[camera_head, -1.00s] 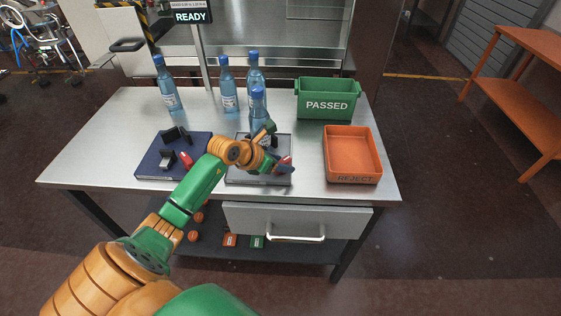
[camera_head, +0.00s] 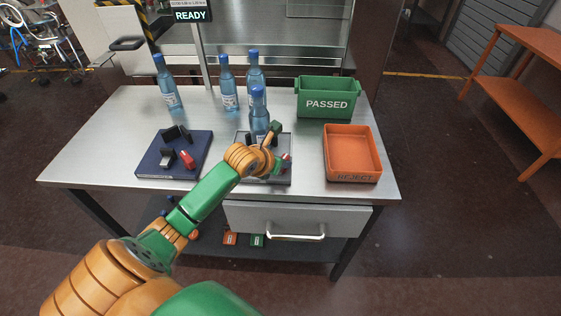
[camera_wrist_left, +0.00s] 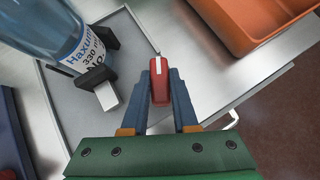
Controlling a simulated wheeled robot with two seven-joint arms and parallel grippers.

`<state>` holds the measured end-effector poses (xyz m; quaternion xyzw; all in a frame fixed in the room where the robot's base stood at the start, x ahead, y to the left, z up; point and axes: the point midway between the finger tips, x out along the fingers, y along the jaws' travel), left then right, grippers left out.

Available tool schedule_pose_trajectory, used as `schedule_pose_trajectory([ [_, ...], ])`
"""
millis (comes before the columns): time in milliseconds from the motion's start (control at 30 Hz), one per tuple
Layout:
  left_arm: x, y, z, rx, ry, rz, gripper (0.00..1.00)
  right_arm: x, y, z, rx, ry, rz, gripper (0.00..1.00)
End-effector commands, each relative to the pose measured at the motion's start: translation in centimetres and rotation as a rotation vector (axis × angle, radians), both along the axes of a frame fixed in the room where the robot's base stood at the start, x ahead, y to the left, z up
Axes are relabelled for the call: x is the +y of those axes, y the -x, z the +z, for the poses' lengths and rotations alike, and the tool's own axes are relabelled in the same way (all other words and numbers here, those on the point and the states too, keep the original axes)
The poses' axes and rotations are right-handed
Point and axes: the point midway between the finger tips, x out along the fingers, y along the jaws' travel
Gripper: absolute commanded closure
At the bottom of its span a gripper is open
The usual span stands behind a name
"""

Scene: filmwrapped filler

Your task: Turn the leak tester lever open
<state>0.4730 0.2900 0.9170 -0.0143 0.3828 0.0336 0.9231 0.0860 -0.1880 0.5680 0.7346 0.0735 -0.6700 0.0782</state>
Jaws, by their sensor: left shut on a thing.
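The leak tester is a grey plate (camera_head: 242,178) at the front middle of the table. A blue labelled bottle (camera_head: 258,104) stands upright on it in a dark holder, which also shows in the left wrist view (camera_wrist_left: 103,82). My left gripper (camera_wrist_left: 160,82) is shut on the red lever (camera_wrist_left: 158,92), with one finger on each side of it. In the head view, the wrist hides much of the plate and gripper, and a bit of the red lever (camera_head: 286,158) shows. My right gripper is not in view.
A blue plate (camera_head: 150,172) with black blocks and a red part lies to the left. Several blue bottles (camera_head: 227,85) stand behind. A green PASSED bin (camera_head: 327,104) and an orange REJECT tray (camera_head: 352,178) stand right. A screen (camera_head: 190,16) reads READY.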

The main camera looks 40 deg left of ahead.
Motion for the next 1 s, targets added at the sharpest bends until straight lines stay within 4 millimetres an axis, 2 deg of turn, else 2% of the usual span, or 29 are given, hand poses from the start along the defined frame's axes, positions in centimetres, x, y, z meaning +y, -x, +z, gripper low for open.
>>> schedule_pose_trajectory([
  [33,0.0,-0.1,-0.6,-0.008,-0.006,0.039,1.00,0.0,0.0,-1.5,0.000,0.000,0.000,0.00],
  [300,-0.1,-0.3,-1.1,-0.014,-0.008,0.298,1.00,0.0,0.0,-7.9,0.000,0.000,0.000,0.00],
  [500,-0.2,-0.3,-0.8,-0.011,-0.003,0.489,1.00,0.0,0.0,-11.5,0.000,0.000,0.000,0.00],
  [733,-0.3,-0.3,-0.2,-0.004,-0.003,0.711,1.00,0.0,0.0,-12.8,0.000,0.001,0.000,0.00],
  [1000,-0.4,-0.3,0.4,-0.001,-0.004,0.954,1.00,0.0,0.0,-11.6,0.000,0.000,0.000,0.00],
])
